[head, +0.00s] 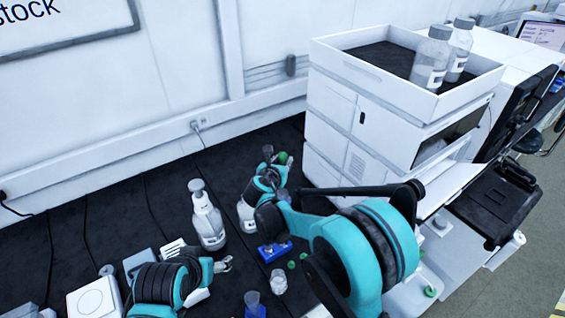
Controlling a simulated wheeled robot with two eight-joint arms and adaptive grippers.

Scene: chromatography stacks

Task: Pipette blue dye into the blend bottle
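My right gripper (276,157) is small in the view, over the dark bench beside a round green piece (283,158); I cannot tell whether it holds it. A clear bottle (246,216) stands just below and left of it, partly hidden by my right arm. A larger clear bottle (207,222) with a grey top and white label stands upright to the left. My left gripper (224,264) is low over the bench, in front of that bottle, and seems empty; its opening is unclear. No blue dye or pipette can be made out, and I cannot tell which bottle is the blend bottle.
A blue rack (273,251), a small glass jar (278,282) and green caps (291,264) lie between my arms. A white balance (94,298) is at left. A white instrument stack (385,110) with bottles on top blocks the right.

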